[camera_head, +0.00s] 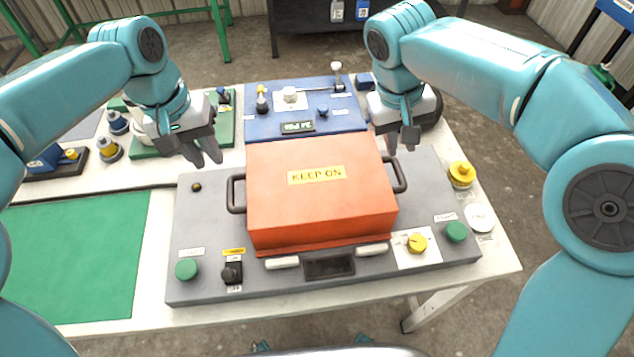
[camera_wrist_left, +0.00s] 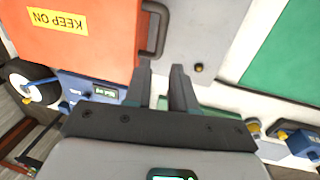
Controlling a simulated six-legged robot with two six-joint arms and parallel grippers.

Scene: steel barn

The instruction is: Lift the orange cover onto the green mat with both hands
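The orange cover (camera_head: 320,195), a box with a yellow "KEEP ON" label, sits on the grey panel (camera_head: 205,255). It has a dark handle on its left side (camera_head: 236,194) and one on its right side (camera_head: 399,175). The green mat (camera_head: 75,255) lies flat and bare at the left of the table. My left gripper (camera_head: 208,158) is open and empty, above and behind the left handle. In the left wrist view its two fingers (camera_wrist_left: 162,88) are apart near that handle (camera_wrist_left: 153,30). My right gripper (camera_head: 402,146) is above and behind the right handle; its finger gap is not clear.
The panel carries green knobs (camera_head: 186,269), a black switch (camera_head: 231,273) and a yellow knob (camera_head: 417,243). A blue panel (camera_head: 262,122) with a display stands behind the cover. A green board (camera_head: 222,135) and yellow-blue parts (camera_head: 109,149) sit at the back left.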

